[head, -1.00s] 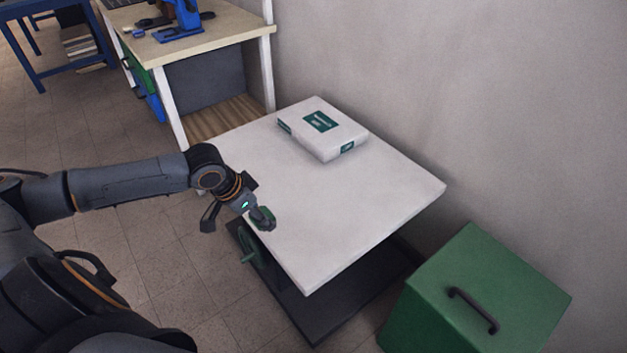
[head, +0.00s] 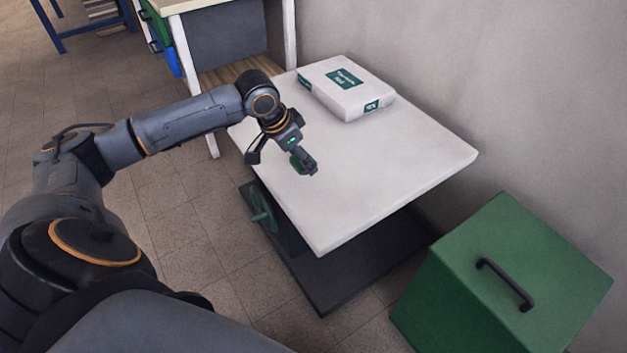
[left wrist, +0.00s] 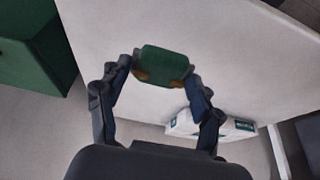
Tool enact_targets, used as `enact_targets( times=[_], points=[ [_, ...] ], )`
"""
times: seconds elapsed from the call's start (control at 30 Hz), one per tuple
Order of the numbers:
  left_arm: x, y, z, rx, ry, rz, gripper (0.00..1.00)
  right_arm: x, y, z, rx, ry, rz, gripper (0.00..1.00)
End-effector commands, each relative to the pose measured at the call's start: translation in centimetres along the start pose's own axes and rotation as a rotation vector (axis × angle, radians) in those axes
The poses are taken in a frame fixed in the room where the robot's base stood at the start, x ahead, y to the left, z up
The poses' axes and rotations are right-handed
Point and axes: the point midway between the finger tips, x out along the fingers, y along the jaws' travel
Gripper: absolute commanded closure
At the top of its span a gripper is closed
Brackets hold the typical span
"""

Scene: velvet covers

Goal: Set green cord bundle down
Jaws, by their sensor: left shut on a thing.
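The green cord bundle (left wrist: 162,64) is between the fingertips of my left gripper (left wrist: 160,78) in the left wrist view. In the head view the bundle (head: 297,161) is a small dark green shape, partly hidden by the fingers of my left gripper (head: 303,164). The gripper is shut on it, over the left part of the white tabletop (head: 375,185). I cannot tell whether the bundle touches the surface. My right gripper is not in view.
A white box with green labels (head: 346,87) lies at the back of the tabletop. A green bin with a black handle (head: 520,255) stands at the right front. A workbench (head: 222,45) stands behind. The tabletop's middle and front are clear.

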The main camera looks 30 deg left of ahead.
Motion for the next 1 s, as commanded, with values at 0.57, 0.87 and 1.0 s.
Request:
enact_targets(
  times=[0.57,0.87,1.0],
  points=[
    [6.5,2.6,0.9,-0.001,-0.001,-0.001,0.56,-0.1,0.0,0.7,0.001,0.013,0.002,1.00],
    [6.9,2.6,1.0,0.000,0.002,-0.001,0.56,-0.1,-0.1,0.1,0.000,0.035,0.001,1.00],
    [7.1,2.6,1.1,0.000,0.000,0.001,0.56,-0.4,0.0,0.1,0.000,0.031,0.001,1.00]
  ],
)
